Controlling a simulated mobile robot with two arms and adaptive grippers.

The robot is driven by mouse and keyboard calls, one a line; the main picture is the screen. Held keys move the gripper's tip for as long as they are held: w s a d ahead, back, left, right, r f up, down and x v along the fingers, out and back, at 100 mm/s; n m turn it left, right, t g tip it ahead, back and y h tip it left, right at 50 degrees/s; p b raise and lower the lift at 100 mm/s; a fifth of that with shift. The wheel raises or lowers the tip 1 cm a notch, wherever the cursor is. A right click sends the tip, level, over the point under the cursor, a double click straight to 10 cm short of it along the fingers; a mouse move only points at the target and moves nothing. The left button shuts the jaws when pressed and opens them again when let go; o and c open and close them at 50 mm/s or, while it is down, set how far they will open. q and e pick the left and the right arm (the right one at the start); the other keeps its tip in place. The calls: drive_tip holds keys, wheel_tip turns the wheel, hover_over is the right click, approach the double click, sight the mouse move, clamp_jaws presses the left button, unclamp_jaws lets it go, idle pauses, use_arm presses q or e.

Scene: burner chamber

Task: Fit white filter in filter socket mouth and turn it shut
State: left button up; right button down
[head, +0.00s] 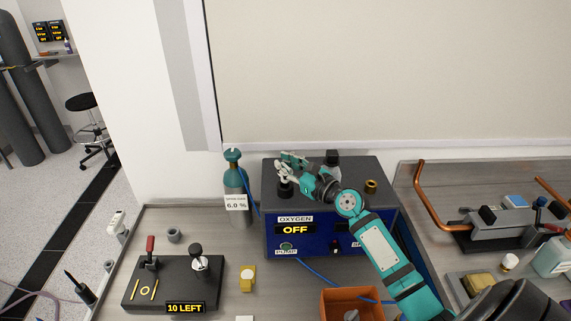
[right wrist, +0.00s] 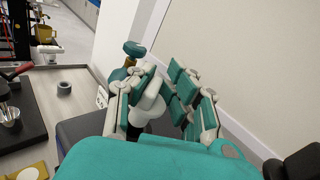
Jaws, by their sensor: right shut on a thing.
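My right gripper (head: 284,170) reaches over the left part of the top of the dark oxygen box (head: 350,175). Its fingers (right wrist: 160,95) are closed around a white rounded piece, seemingly the white filter (right wrist: 152,104). In the head view the fingers mostly hide that piece. A short black fitting (head: 285,188), perhaps the filter socket, stands on the box directly below the fingers. In the right wrist view a dark part shows just under the white piece. I cannot tell whether the filter is seated in the socket mouth or only above it. My left gripper is not in view.
A teal-topped gas bottle (head: 234,175) with a 6.0 % label stands left of the box. A brass fitting (head: 371,186) sits on the box's right. An orange bin (head: 340,303) and a black lever panel (head: 172,283) are in front. A wall rises close behind.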

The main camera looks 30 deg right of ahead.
sight(288, 181)
idle(0.4)
drive_tip(key=shift+f+b, duration=1.45)
drive_tip(key=shift+f, duration=0.6)
drive_tip(key=c, duration=1.2)
unclamp_jaws()
drive_tip(key=shift+s, duration=0.4)
drive_tip(key=s+d, duration=0.2)
drive_tip(key=s, duration=0.9)
drive_tip(key=shift+d, duration=0.1)
